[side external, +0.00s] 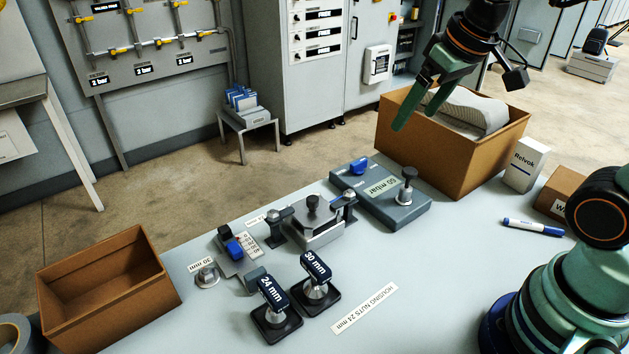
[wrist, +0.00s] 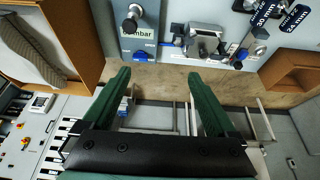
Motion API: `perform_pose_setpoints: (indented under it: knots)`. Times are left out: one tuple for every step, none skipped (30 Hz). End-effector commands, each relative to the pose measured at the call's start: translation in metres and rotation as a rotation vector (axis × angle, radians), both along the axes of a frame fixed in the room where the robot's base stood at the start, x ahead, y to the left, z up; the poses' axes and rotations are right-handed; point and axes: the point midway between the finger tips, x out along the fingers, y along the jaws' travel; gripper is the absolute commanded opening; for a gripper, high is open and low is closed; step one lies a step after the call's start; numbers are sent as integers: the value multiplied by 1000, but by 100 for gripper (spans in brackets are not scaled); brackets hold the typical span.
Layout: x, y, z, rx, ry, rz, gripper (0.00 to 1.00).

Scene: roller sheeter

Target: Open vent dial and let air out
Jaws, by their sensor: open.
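A grey-blue box (side external: 385,205) with a "mbar" label carries a blue dial (side external: 360,166) at its far left and a black-topped knob (side external: 408,176) on a silver stem at its right. In the wrist view the blue dial (wrist: 140,57) lies beyond my left fingertip, and the black knob (wrist: 132,14) is near the top edge.
A large carton (side external: 460,160) holding a grey corrugated piece stands close under my gripper. A metal clamp fixture (side external: 315,222), a blue switch (side external: 234,248) and two tagged tools (side external: 277,318) stand left of the box. An empty carton (side external: 105,310) is at the left.

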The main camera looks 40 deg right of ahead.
Motion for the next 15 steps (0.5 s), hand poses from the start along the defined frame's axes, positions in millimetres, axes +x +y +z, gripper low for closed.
perform_pose_setpoints:
  knots:
    - [13,-3,1,-1,29,-3,92]
    - [20,-5,2,-3,44,-3,92]
    - [29,-7,3,-4,63,-3,92]
    - [36,-9,3,-4,77,-3,92]
    - [43,-10,3,-5,92,-3,92]
    - [53,-13,2,-6,110,-4,92]
    - [60,-15,1,-6,125,-4,92]
    - [67,-17,-1,-6,140,-4,92]
    - [77,-20,-3,-7,157,-5,92]
    - [84,-22,-5,-6,173,-4,92]
    - [91,-24,-8,-6,187,-4,92]
    - [101,-27,-12,-6,205,-4,92]
    - [107,-29,-16,-5,220,-4,92]
    - [114,-31,-20,-5,234,-5,92]
    - [123,-35,-26,-4,253,-4,92]
